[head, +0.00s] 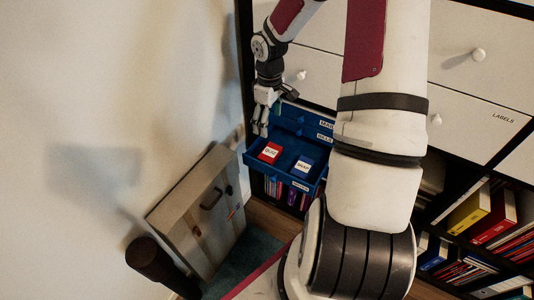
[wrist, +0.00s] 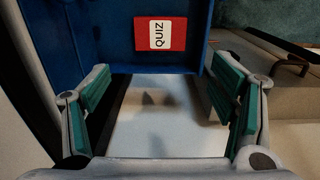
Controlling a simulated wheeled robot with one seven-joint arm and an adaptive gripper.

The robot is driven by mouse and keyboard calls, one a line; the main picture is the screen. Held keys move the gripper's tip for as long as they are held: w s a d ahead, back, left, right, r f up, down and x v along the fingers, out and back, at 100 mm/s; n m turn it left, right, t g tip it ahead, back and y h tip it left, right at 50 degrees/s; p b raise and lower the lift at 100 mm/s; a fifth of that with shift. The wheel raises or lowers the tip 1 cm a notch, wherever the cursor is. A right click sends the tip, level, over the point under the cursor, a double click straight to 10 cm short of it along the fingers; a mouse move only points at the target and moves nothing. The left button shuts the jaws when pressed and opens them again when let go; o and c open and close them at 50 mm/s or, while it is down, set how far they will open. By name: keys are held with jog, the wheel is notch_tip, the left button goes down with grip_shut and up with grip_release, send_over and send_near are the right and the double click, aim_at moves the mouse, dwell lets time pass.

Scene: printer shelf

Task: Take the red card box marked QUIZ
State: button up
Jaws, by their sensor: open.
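The red card box (head: 269,152) with a white label lies in the left part of an open blue drawer (head: 283,174). In the wrist view the red card box (wrist: 180,35) reads QUIZ and lies at the top, beyond the fingertips. A blue box (head: 302,164) with a white label lies to its right in the drawer. My gripper (head: 262,122) is at the drawer's back left corner. In the wrist view my gripper (wrist: 163,92) is open, with nothing between its green-padded fingers, and the red box is apart from them.
The wall is close on the left. A dark brown cylinder (head: 150,258) stands at lower left. Shelves with binders (head: 469,210) are on the right. My arm hides part of the drawer unit's right side.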

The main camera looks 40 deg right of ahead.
jog(key=b, duration=0.3)
send_over(269, 152)
notch_tip(269, 152, down, 9)
jog(key=shift+w+d+r, duration=0.1)
notch_tip(269, 152, down, 5)
jog(key=shift+f+b, duration=0.15)
jog(key=shift+b, duration=1)
jog(key=c, duration=0.8)
